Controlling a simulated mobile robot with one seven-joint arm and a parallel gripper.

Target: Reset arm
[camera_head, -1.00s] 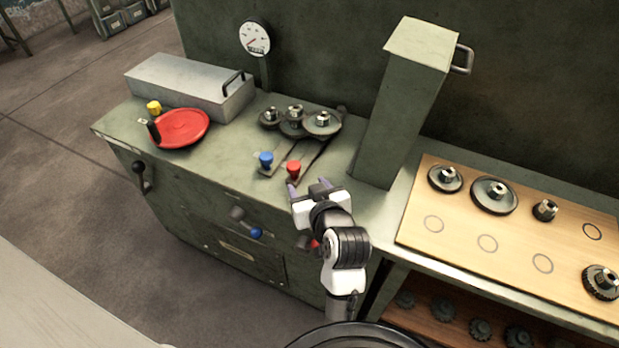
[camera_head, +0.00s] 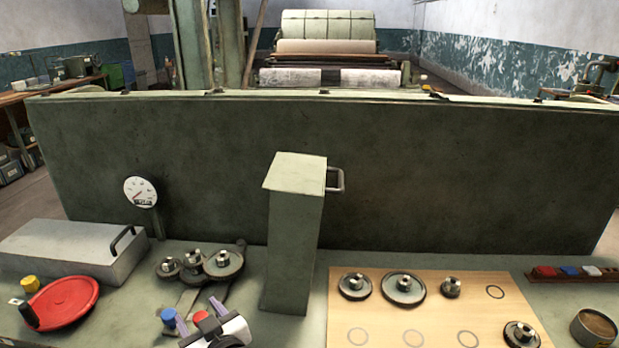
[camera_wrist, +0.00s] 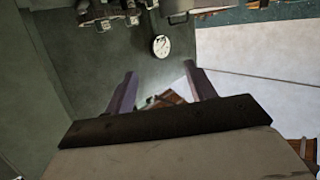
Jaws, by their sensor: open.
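My gripper (camera_head: 204,322) is at the bottom of the head view, above the front part of the green bench. Its two purple fingers are spread apart with nothing between them. They also show apart in the wrist view (camera_wrist: 160,88). In the head view the fingers lie close to the blue knob (camera_head: 168,317) and the red knob (camera_head: 200,316); whether they touch cannot be told. Most of my arm is below the picture.
A tall green box (camera_head: 292,240) with a side handle stands right of the gripper. Gears (camera_head: 222,264) sit behind it. A red disc (camera_head: 62,302) and grey case (camera_head: 75,250) are left. A wooden board (camera_head: 375,312) with gears lies right. A green panel (camera_head: 430,180) closes the back.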

